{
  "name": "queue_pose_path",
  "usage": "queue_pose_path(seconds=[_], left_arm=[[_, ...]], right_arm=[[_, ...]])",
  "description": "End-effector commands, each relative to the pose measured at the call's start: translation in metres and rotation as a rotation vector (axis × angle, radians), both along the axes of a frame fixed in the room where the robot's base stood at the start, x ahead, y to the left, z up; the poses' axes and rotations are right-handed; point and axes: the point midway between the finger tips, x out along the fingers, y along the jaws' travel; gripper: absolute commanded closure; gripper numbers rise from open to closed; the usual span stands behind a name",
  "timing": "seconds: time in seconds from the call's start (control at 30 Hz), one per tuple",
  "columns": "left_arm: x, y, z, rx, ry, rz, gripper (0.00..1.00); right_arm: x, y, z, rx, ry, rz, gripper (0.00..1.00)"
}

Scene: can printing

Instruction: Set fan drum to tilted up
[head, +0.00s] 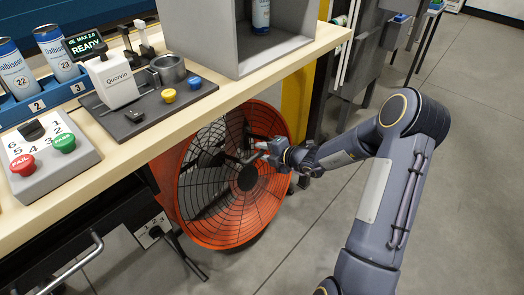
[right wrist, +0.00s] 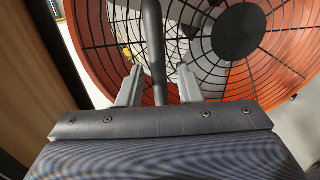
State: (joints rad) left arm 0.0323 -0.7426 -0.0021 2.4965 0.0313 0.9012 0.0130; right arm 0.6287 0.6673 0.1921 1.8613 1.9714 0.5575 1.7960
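The fan drum (head: 247,178) is a large orange ring with a dark wire grille and a round dark hub, standing on the floor under the workbench. Its grille faces out toward the aisle; I cannot tell its exact tilt. It also fills the top of the right wrist view (right wrist: 238,32). My right gripper (head: 263,151) is in front of the grille, level with its upper half. In the right wrist view its two fingers (right wrist: 159,84) are apart, with a dark bar (right wrist: 153,45) between them and gaps on both sides. My left gripper is out of view.
The workbench edge (head: 200,112) overhangs the drum. On it are cans, a Quorvin device (head: 113,82), a button box (head: 47,152) and a grey cabinet (head: 260,50). A yellow post (head: 298,100) stands behind the drum. The floor on the right is clear.

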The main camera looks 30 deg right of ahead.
Motion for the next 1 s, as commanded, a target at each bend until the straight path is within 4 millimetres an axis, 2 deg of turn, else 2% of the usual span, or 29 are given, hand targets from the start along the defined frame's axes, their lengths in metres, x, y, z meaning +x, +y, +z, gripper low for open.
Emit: queue_pose_path(seconds=[0.2,0.4,1.0], left_arm=[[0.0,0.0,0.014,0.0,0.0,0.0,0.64],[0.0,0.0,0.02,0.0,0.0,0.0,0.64],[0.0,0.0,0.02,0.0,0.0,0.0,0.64]], right_arm=[[-0.033,-0.014,0.019,-0.001,0.001,-0.003,0.68],[-0.053,-0.023,0.028,0.0,0.0,-0.002,0.68],[-0.057,-0.023,0.03,-0.005,-0.003,0.005,0.68]])
